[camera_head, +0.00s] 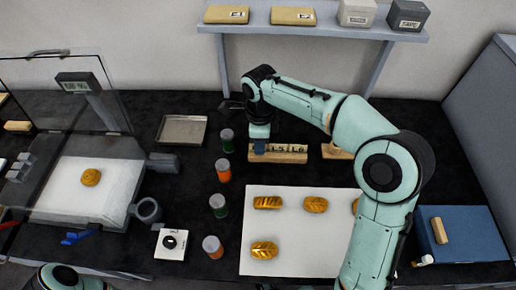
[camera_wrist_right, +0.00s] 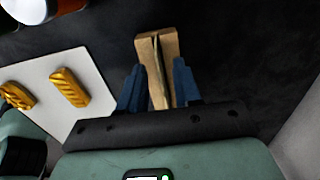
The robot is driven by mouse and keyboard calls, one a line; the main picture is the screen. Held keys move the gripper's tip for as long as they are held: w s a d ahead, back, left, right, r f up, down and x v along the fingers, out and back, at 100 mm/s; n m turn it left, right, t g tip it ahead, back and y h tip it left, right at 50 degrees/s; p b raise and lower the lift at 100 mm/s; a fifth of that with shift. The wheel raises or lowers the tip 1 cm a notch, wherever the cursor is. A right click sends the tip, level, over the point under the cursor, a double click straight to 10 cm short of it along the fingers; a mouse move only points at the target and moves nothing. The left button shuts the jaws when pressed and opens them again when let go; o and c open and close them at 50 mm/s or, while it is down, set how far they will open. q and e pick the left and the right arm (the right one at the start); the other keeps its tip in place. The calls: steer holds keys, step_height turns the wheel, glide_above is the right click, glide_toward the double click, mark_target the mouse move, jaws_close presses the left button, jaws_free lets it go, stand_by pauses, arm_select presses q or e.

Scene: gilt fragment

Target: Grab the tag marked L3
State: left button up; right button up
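A wooden tag rack (camera_head: 290,157) stands on the black bench below the shelf, with several small marked tags (camera_head: 293,148) in a row. The marks are too small to read surely, so I cannot pick out L3. My right gripper (camera_head: 259,150) points down at the rack's left end and hides that part. In the right wrist view its blue fingers (camera_wrist_right: 159,92) are apart, one on each side of the slotted wooden rack (camera_wrist_right: 171,45). A thin pale edge shows in the slot between them; I cannot tell whether it is a tag. My left gripper is out of view.
A white mat (camera_head: 290,225) with gold pieces lies in front of the rack. Several lidded jars (camera_head: 223,170) stand left of it. A metal tray (camera_head: 182,130) and a balance (camera_head: 85,190) are farther left. A shelf (camera_head: 320,31) hangs behind; a blue box (camera_head: 470,225) is right.

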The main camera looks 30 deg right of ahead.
steer(key=shift+f, duration=0.5)
jaws_close()
steer(key=shift+r, duration=0.15)
